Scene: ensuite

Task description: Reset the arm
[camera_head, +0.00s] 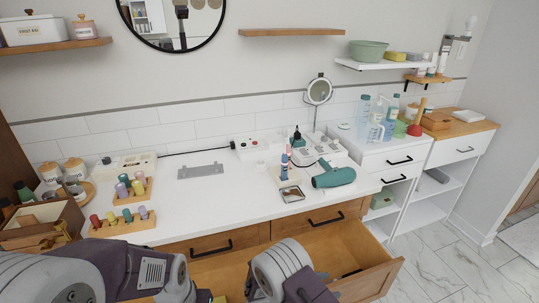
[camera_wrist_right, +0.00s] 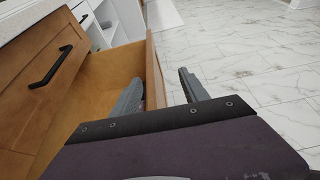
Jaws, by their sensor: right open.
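My right gripper (camera_wrist_right: 161,76) is open, with its two grey fingers apart and nothing held between them. In the wrist view the front panel of the open wooden drawer (camera_wrist_right: 154,72) shows between the fingers; I cannot tell whether they touch it. In the head view my right arm (camera_head: 282,272) reaches in from the bottom, in front of the open drawer (camera_head: 345,250), and its fingertips are hard to make out. My left arm (camera_head: 140,272) comes in at the lower left, in front of the counter. My left gripper does not show.
The white counter (camera_head: 215,205) holds a teal hair dryer (camera_head: 333,177), a small tray (camera_head: 292,194) and peg blocks (camera_head: 122,222). A wooden organiser (camera_head: 40,228) stands at the left edge. Another drawer handle (camera_wrist_right: 50,68) juts out. Marble floor (camera_wrist_right: 245,50) on the right is clear.

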